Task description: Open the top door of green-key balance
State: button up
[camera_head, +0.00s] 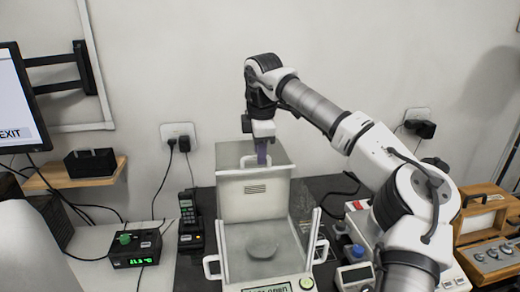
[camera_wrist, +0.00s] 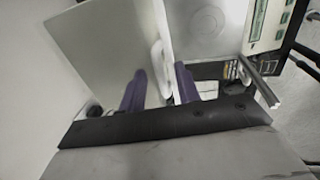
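The green-key balance (camera_head: 233,248) stands in the centre, with a green key (camera_head: 307,284) at its front right. Its pan (camera_head: 262,248) shows inside the clear chamber, and also in the wrist view (camera_wrist: 208,22). The top door (camera_head: 229,157) is a clear panel at the back of the balance; the chamber looks uncovered above the pan. In the wrist view the panel (camera_wrist: 105,45) has a white handle (camera_wrist: 162,68). My gripper (camera_head: 262,158) points down over the rear of the balance. Its purple fingers (camera_wrist: 160,90) are apart, with the handle between or just beyond them; contact is unclear.
A black phone (camera_head: 190,222) and a box with a green knob (camera_head: 135,248) stand left of the balance. A small device with a blue knob (camera_head: 354,268) and a wooden weight case (camera_head: 488,243) are to the right. The wall is close behind.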

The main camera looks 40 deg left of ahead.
notch_tip(320, 180, up, 14)
jog(key=s+d+b, duration=0.1)
jog(key=d, duration=0.1)
jog(key=shift+s+f, duration=0.2)
jog(key=shift+s, duration=0.2)
jog(key=shift+f, duration=0.15)
